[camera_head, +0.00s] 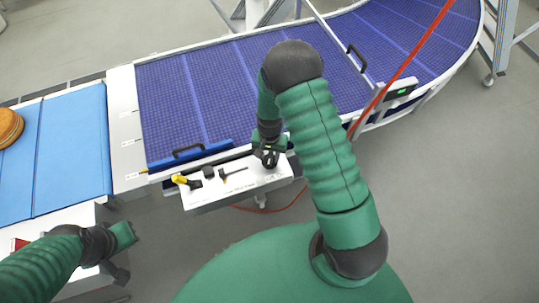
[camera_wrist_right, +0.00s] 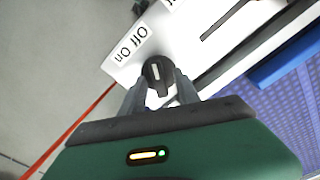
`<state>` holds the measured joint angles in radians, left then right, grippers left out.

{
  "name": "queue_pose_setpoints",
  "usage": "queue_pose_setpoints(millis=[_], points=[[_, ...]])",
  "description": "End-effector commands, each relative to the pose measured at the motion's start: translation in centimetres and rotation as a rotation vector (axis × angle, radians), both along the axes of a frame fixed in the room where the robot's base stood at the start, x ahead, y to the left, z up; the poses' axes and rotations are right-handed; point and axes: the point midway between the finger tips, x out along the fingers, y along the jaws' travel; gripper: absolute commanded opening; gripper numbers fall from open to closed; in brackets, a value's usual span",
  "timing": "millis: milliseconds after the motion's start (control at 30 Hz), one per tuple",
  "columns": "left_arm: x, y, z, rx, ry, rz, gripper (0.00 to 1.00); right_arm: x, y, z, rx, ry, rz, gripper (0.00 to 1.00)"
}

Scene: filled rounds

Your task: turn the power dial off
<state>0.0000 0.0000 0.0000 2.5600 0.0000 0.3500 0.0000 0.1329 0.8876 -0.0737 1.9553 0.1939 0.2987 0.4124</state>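The power dial (camera_wrist_right: 157,75) is a black knob with a white mark on a white panel, seen in the right wrist view. Its mark runs nearly upright in that picture, leaning more toward the "Off" label (camera_wrist_right: 140,32) than the "On" label (camera_wrist_right: 123,55). My right gripper (camera_wrist_right: 160,84) has a finger against each side of the dial and looks shut on it. In the head view, my right gripper (camera_head: 269,160) is at the right end of the control panel (camera_head: 232,188) and hides the dial. My left gripper (camera_head: 122,238) is low at the left, away from the panel; its fingers are unclear.
Beside the dial, the panel carries a yellow-and-black control (camera_head: 184,181) and dark slider-like controls (camera_head: 209,172). A blue conveyor (camera_head: 215,95) lies behind it, with a blue handled bar (camera_head: 190,154) along its near edge. A red cable (camera_head: 425,42) crosses at the right.

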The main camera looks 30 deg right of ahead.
Motion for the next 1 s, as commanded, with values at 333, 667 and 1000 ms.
queue_pose_setpoints(millis=[333, 667, 1000], points=[[0.0, 0.0, -0.2, 0.0, 0.0, 0.0, 0.0, 0.0, 0.0, 0.4, 0.001, 0.002, 0.002, 0.38], [0.0, 0.0, -1.5, 0.0, 0.0, 0.0, 0.0, 0.1, 0.1, 8.6, 0.0, -0.004, 0.003, 0.38], [0.0, 0.0, -2.2, 0.0, 0.0, 0.0, 0.0, 0.1, 0.1, 16.0, 0.001, 0.002, 0.002, 0.38]])
